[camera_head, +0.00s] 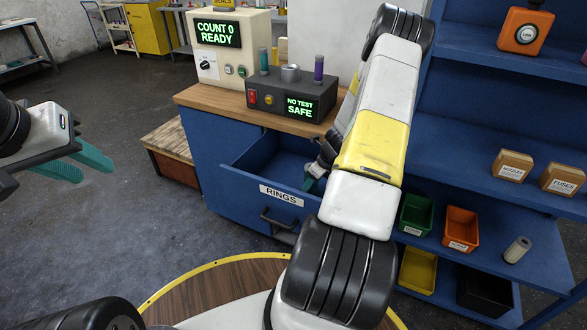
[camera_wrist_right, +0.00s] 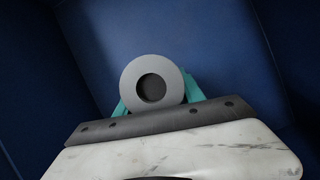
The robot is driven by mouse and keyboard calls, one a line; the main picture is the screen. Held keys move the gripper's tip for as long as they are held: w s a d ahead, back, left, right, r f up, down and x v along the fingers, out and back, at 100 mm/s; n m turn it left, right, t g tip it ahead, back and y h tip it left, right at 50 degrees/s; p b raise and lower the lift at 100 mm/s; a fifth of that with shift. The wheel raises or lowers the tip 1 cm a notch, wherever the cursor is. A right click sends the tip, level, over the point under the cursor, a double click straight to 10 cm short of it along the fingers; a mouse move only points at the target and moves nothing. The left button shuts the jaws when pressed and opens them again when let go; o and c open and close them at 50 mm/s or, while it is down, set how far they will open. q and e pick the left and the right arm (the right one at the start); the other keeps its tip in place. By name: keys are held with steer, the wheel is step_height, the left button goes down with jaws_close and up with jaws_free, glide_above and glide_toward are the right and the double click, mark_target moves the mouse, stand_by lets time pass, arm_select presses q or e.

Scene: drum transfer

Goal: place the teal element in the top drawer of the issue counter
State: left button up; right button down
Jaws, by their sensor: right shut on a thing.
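A teal cylinder (camera_head: 264,61) stands upright at the left on top of the dark tester box, matching the teal element. The blue issue counter (camera_head: 215,165) has its upper drawer (camera_head: 268,196), labelled RINGS, pulled open. My right gripper (camera_head: 310,181) reaches down into that drawer, largely hidden by my arm. In the right wrist view, its teal fingers are shut on a grey round thing (camera_wrist_right: 131,81) with a dark centre hole, with blue drawer surfaces around it. Its length and sides are hidden. My left gripper (camera_head: 88,162) is open and empty, over the floor at the left.
The tester box (camera_head: 255,99) reads NO TEST SAFE and also bears a purple cylinder (camera_head: 319,69). The counter unit (camera_head: 243,60) behind it reads COUNT 0 READY. Blue shelves (camera_head: 470,150) with boxes and bins stand at the right.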

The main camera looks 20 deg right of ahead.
steer(key=shift+f, duration=0.85)
steer(key=shift+f, duration=0.15)
steer(key=c, duration=0.7)
jaws_free()
